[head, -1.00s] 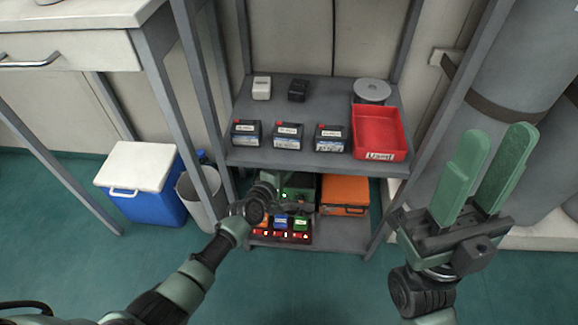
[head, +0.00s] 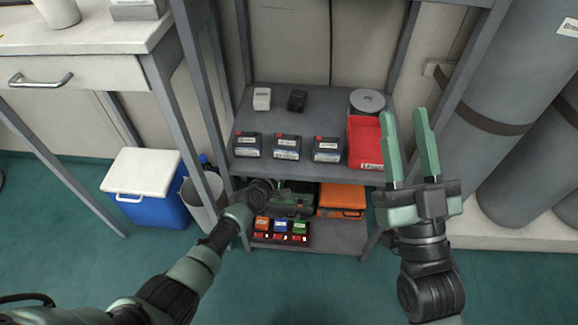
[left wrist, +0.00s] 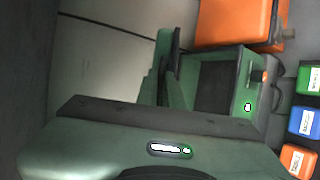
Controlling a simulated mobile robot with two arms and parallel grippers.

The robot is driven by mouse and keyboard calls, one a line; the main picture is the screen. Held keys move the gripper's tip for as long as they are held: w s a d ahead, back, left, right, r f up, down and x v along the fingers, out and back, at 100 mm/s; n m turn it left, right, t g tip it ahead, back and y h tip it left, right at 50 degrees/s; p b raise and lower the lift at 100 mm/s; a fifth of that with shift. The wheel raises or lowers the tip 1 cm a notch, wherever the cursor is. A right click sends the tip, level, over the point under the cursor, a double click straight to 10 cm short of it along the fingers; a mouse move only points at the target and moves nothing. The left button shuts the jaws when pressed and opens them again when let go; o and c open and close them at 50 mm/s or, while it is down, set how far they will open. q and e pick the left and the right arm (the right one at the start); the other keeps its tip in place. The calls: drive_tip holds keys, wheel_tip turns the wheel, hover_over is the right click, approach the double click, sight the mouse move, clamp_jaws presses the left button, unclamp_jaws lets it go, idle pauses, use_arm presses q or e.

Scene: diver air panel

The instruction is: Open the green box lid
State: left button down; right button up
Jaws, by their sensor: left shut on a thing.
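The green box (head: 302,188) sits on the lower shelf, partly hidden under the upper shelf and behind my left wrist. In the left wrist view its green body (left wrist: 242,100) shows with a small orange part and a white mark on it. My left gripper (left wrist: 166,85) is shut at the box, seemingly on its lid; the exact contact is hidden. In the head view dark wrist parts cover the left fingertips. I cannot tell how far the lid is raised. My right gripper (head: 424,148) is open and empty, in front of the shelf's right side.
An orange case (head: 341,198) stands right of the green box. A rack (head: 281,239) with orange, blue and green blocks is in front. Above are several dark batteries (head: 286,147) and a red tray (head: 364,150). Grey cylinders (head: 520,110) stand right; a blue cooler (head: 150,205) stands left.

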idle(0.3)
use_arm(q)
drive_tip(key=c, duration=1.6)
unclamp_jaws()
drive_tip(key=shift+o, duration=0.2)
